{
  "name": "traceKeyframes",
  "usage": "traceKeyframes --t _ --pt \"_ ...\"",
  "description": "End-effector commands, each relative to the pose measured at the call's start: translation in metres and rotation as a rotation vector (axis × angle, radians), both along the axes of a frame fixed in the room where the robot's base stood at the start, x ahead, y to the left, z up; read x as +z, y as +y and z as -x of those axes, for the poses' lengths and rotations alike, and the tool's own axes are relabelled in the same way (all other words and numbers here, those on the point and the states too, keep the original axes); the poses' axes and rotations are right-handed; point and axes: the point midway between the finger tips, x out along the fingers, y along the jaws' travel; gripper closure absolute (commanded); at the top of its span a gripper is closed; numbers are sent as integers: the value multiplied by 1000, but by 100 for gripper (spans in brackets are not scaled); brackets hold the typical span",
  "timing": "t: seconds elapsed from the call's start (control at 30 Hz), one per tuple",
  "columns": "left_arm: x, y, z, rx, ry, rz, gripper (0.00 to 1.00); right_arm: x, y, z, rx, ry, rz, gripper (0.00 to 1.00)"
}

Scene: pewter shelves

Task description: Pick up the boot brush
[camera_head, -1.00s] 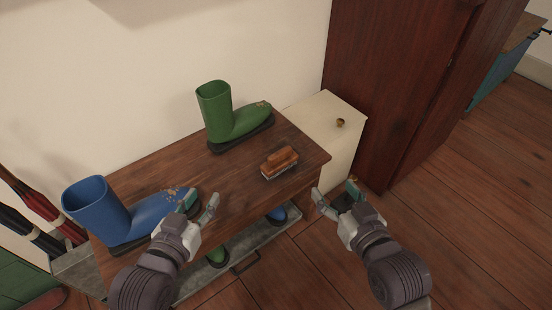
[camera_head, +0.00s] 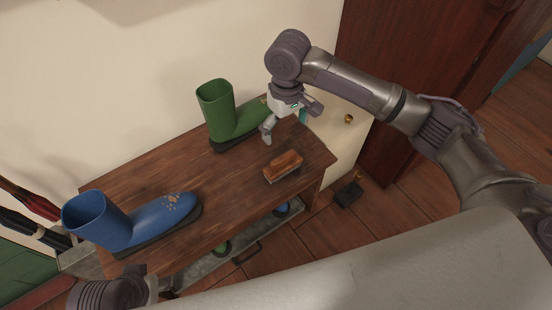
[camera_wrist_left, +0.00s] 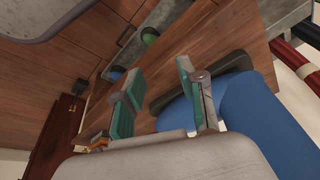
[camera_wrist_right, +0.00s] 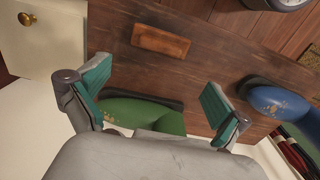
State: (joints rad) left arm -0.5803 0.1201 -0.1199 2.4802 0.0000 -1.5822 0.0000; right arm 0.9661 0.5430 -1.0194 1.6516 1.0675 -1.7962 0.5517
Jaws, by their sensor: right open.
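The boot brush (camera_head: 283,165), a brown wooden block with pale bristles under it, lies on the wooden bench top (camera_head: 235,190) near its right end. It also shows in the right wrist view (camera_wrist_right: 160,41), beyond the open fingers. My right gripper (camera_head: 286,126) is open and empty, above the back of the bench by the green boot, apart from the brush. My left gripper (camera_wrist_left: 158,95) has its fingers apart with nothing held, near the blue boot and the bench's front left; the head view shows it only partly.
A green boot (camera_head: 222,110) stands at the back of the bench, close to my right gripper. A blue boot (camera_head: 100,218) stands at the left end. A cream cabinet (camera_head: 345,140) with a brass knob adjoins the bench's right end. A lower grey shelf (camera_head: 210,262) holds footwear.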

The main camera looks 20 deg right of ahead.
Motion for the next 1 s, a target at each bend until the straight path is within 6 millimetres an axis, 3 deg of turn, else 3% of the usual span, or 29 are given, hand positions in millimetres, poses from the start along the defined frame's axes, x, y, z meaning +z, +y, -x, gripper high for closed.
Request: traceKeyframes --t 0.27,0.43,0.77,1.0 --pt "-18 -3 -10 -4 -48 9 60 -61 0 1 0 1 -1 0" --pt "-8 -12 -41 -16 -197 40 60 -74 1 0 2 0 -2 0" --pt "2 -21 -66 -27 -327 68 60 -87 1 0 2 -2 -3 0" --pt "27 -35 -107 -45 -574 121 60 -108 3 -2 3 -2 -3 0"
